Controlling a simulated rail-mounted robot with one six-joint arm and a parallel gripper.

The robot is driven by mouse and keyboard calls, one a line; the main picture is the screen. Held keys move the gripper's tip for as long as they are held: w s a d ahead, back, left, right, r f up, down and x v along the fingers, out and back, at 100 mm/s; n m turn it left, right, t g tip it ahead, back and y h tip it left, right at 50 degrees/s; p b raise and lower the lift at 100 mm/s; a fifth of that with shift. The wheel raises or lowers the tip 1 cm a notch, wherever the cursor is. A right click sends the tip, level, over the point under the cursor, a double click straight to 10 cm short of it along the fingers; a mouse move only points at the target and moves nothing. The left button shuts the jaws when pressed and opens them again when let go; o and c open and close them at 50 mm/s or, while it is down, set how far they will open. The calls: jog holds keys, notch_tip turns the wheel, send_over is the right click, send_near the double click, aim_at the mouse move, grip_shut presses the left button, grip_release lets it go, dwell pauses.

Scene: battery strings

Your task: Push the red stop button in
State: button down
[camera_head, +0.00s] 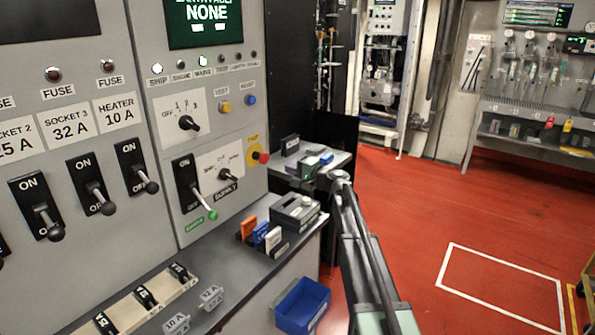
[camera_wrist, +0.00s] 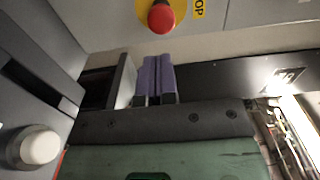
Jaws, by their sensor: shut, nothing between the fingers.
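The red stop button (camera_head: 263,157) sits on a round yellow plate (camera_head: 254,155) at the right edge of the grey switch panel. In the wrist view the red button (camera_wrist: 161,17) is at the top, beside a yellow STOP label (camera_wrist: 199,8). My gripper (camera_wrist: 158,62) shows there as two purple fingers lying side by side, shut and empty. Their tips are below the button in the picture, with a gap between. In the head view my arm reaches up from the bottom, and its end is to the right of the button, apart from it.
The supply handle (camera_head: 199,203) juts from the panel at lower left of the button. A dark counter (camera_head: 235,285) below carries orange and blue items and a grey box (camera_head: 295,212). A pale knob (camera_wrist: 38,147) shows at lower left in the wrist view. Red floor (camera_head: 430,215) is open at right.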

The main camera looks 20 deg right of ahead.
jog(key=x, duration=0.8)
jog(key=shift+w+a, duration=0.2)
jog(key=shift+w, duration=0.1)
jog(key=shift+x, duration=0.95)
jog(key=shift+d, duration=0.1)
jog(key=shift+s, duration=0.1)
send_near(266, 159)
jog(key=v, duration=0.4)
jog(key=shift+s+d+f, duration=0.1)
jog(key=shift+s+d, duration=0.15)
jog(key=shift+d, duration=0.05)
